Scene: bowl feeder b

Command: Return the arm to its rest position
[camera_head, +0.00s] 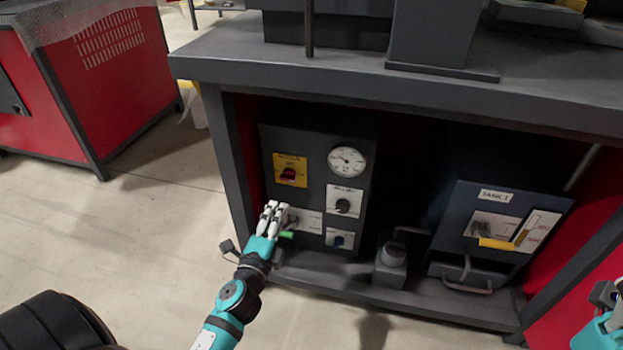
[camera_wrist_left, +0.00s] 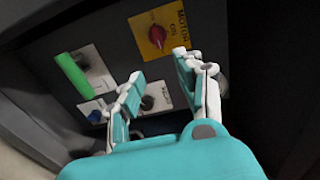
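My left gripper (camera_head: 274,207) is in front of the lower left part of a dark control panel (camera_head: 318,188). In the left wrist view the two fingers of the left gripper (camera_wrist_left: 160,80) are spread apart with nothing between them. A green handle (camera_head: 287,234) sits beside the fingers, and it also shows left of them in the left wrist view (camera_wrist_left: 72,73), apart from them. Part of my right arm (camera_head: 598,333) shows at the right edge, with its fingers out of sight.
The panel carries a red motor switch (camera_head: 290,172), a gauge (camera_head: 347,160) and black knobs. A thick grey tabletop (camera_head: 300,70) overhangs it, with a table leg (camera_head: 228,150) close left. A blue-grey tank box (camera_head: 500,225) stands right. The floor (camera_head: 150,240) at left is open.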

